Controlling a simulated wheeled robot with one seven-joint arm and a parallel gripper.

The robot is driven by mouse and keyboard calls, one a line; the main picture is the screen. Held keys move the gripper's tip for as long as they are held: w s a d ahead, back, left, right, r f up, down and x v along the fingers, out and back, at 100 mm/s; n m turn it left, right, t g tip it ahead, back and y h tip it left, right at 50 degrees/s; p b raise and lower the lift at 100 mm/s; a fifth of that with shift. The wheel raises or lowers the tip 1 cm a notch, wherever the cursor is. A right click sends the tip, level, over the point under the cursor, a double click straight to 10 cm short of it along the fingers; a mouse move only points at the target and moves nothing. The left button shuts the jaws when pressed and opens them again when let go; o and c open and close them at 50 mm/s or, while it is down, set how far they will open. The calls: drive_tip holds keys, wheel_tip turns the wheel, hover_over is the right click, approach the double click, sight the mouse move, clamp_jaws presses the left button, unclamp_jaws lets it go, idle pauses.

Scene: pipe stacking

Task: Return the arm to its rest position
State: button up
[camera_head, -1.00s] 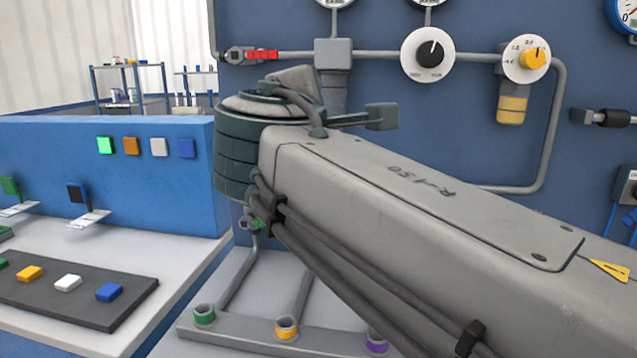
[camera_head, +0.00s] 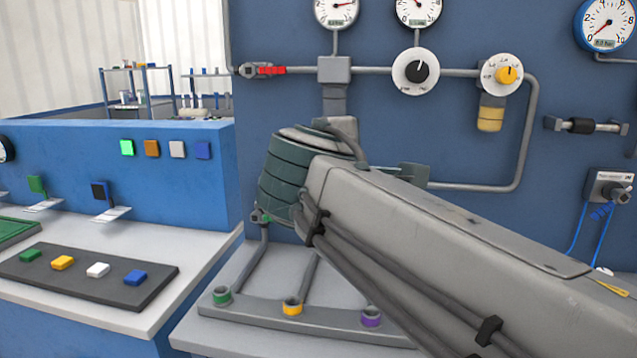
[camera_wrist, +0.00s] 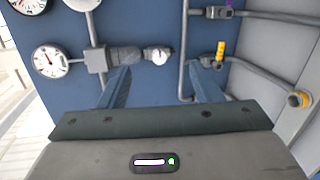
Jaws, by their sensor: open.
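My arm crosses the head view from the lower right to the centre, in front of the blue wall panel. My gripper (camera_wrist: 160,82) shows in the wrist view with its two blue-grey fingers spread well apart and nothing between them. The fingers point toward the panel and its pipework. In the head view the fingers cannot be made out behind the arm. A grey pipe holder has a green-ringed socket (camera_head: 222,295), a yellow-ringed socket (camera_head: 292,306) and a purple-ringed socket (camera_head: 371,316). No pipe is in my gripper.
The wall panel carries a grey pipe run (camera_head: 527,140), a black-knob dial (camera_head: 415,71), a yellow-knob dial (camera_head: 502,75) and gauges (camera_head: 604,24). A low blue partition (camera_head: 60,155) and a dark tray of coloured blocks (camera_head: 90,292) are at the left.

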drive_tip(key=s+d+f+m+g+p, duration=0.6)
drive_tip(key=d+f+m+g+p, duration=0.2)
drive_tip(key=d+f+m+p, duration=0.15)
drive_tip(key=s+f+m+g+y+p, duration=0.4)
drive_tip(key=s+f+m+p, duration=0.2)
drive_tip(key=s, duration=0.3)
drive_tip(key=shift+s+d+f+m+p, duration=0.25)
drive_tip(key=shift+d+m+p, duration=0.1)
drive_tip(key=shift+d+p, duration=0.15)
